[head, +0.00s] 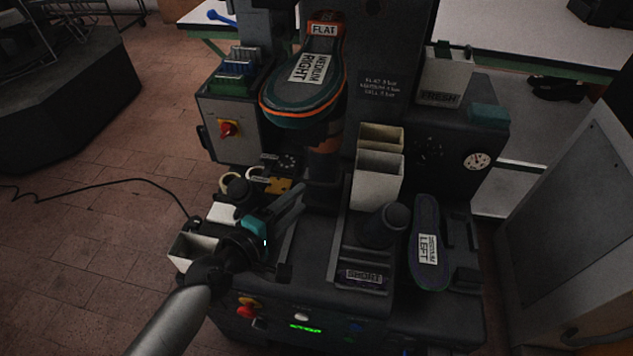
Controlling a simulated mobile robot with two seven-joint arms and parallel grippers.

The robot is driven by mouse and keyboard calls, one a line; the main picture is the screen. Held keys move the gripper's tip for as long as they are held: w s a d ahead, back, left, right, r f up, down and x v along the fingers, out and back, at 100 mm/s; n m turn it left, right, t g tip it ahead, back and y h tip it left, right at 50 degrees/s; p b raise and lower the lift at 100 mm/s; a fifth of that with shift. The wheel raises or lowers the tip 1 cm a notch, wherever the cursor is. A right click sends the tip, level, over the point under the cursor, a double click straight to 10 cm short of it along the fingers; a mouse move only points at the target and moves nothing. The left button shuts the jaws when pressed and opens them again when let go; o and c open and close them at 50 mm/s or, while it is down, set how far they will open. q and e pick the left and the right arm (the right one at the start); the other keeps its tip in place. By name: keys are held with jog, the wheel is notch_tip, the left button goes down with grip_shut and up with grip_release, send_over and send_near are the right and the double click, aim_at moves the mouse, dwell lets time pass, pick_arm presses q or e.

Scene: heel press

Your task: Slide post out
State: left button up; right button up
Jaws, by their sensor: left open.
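A dark post (325,165) stands at the middle of the press, under a teal and orange shoe form (303,85) labelled "MEDIUM RIGHT", with a "FLAT" tag above. The post's foot is dim and partly hidden, so its seat on the slide bed is unclear. My left gripper (297,207) is open, low over the left part of the press deck, its fingers pointing up and right toward the post's foot. I see nothing between the fingers, and cannot tell whether they touch anything. My right gripper is out of view.
A black round-topped stub (382,229) and a "MEDIUM LEFT" sole form (428,245) sit on the right deck. Cream bins (377,178) stand behind the stub. A white box (192,250) and tape rings (229,183) crowd my left arm. A red-knobbed box (229,129) is at left.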

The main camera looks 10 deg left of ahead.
aim_at(314, 186)
pick_arm(q)
jog(key=x, duration=0.7)
jog(key=shift+w+d+f+b, duration=0.1)
jog(key=shift+w+b, duration=0.15)
jog(key=shift+b, duration=0.15)
grip_shut()
dwell(1.1)
